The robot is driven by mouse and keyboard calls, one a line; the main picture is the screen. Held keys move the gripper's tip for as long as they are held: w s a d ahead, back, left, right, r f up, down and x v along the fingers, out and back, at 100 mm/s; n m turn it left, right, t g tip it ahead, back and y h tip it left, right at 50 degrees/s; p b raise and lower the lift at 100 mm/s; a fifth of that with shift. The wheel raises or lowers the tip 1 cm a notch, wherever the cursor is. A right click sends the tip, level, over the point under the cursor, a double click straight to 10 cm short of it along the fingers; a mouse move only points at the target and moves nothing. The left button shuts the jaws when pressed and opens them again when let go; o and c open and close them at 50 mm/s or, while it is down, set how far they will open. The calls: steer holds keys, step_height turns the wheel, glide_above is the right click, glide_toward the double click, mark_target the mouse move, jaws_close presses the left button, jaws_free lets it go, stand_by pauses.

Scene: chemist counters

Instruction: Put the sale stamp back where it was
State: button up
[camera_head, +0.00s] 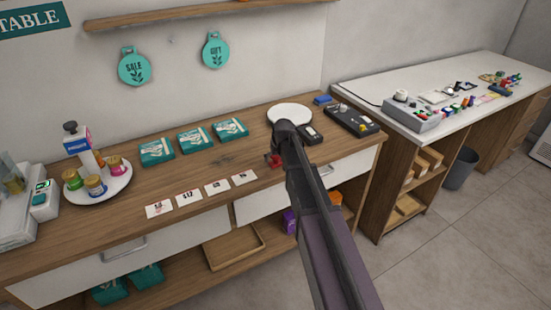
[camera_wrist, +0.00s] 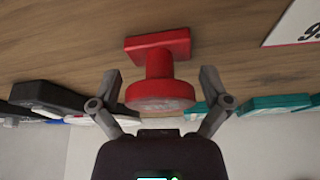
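A red stamp (camera_head: 275,161) stands on the wooden counter near its front edge, just right of the row of price cards. In the wrist view the red stamp (camera_wrist: 158,68) shows a rectangular base against the wood, a short neck and a round knob towards me. My gripper (camera_wrist: 160,82) is open, with one finger on each side of the knob and a visible gap on both sides. In the head view my arm comes from the lower right and my gripper (camera_head: 280,152) is over the stamp, partly hiding it. The stamp's marking is not visible.
Price cards (camera_head: 188,197) lie left of the stamp, with teal packets (camera_head: 195,140) behind them. A white round plate (camera_head: 290,114), a dark card device (camera_head: 310,134) and a black tray (camera_head: 352,121) stand to the right. Round teal SALE (camera_head: 135,68) and GIFT (camera_head: 215,52) tags hang on the wall.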

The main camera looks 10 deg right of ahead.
steer(key=shift+r, duration=0.1)
stand_by(0.3)
steer(key=p+v, duration=1.1)
steer(key=v, duration=0.1)
stand_by(0.6)
steer(key=shift+r, duration=0.1)
stand_by(0.4)
steer(key=s+f+m+g, duration=0.1)
steer(key=s+g, duration=0.3)
steer(key=s, duration=2)
steer(key=shift+s+a+f+m+g+h, duration=0.2)
steer(key=shift+s+a+m+g+h, duration=0.1)
steer(key=shift+a+m+h, duration=0.15)
